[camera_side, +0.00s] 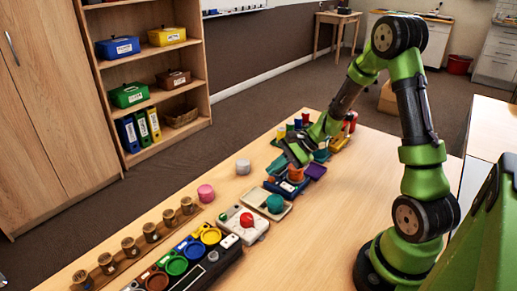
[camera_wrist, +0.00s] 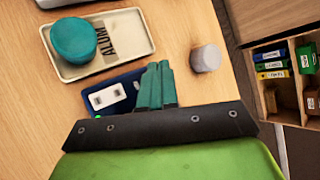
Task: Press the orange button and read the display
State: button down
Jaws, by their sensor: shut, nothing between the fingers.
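In the side view an orange button (camera_side: 296,173) sits on a dark blue device (camera_side: 280,187) in the row of things on the table. My gripper (camera_side: 296,153) is just above the orange button, its fingers shut and empty; I cannot tell whether they touch it. In the wrist view the shut teal fingers (camera_wrist: 156,86) reach over the blue device (camera_wrist: 127,81). A small white display panel (camera_wrist: 107,97) and a green light (camera_wrist: 98,117) show on it. The panel's reading is too small to make out, and the orange button is hidden there.
A cream tray (camera_wrist: 135,21) marked ALUM holds a teal cylinder (camera_wrist: 73,40) close by. A grey cylinder (camera_wrist: 205,58) stands alone. A white box with a red button (camera_side: 246,219), a pink cylinder (camera_side: 206,193) and a purple tray (camera_side: 316,170) are near. The table's right side is clear.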

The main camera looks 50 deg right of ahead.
jog(key=shift+f, duration=0.15)
jog(key=shift+f, duration=0.3)
jog(key=shift+f, duration=0.45)
dwell(0.6)
jog(key=shift+r, duration=0.9)
jog(key=shift+r, duration=2.5)
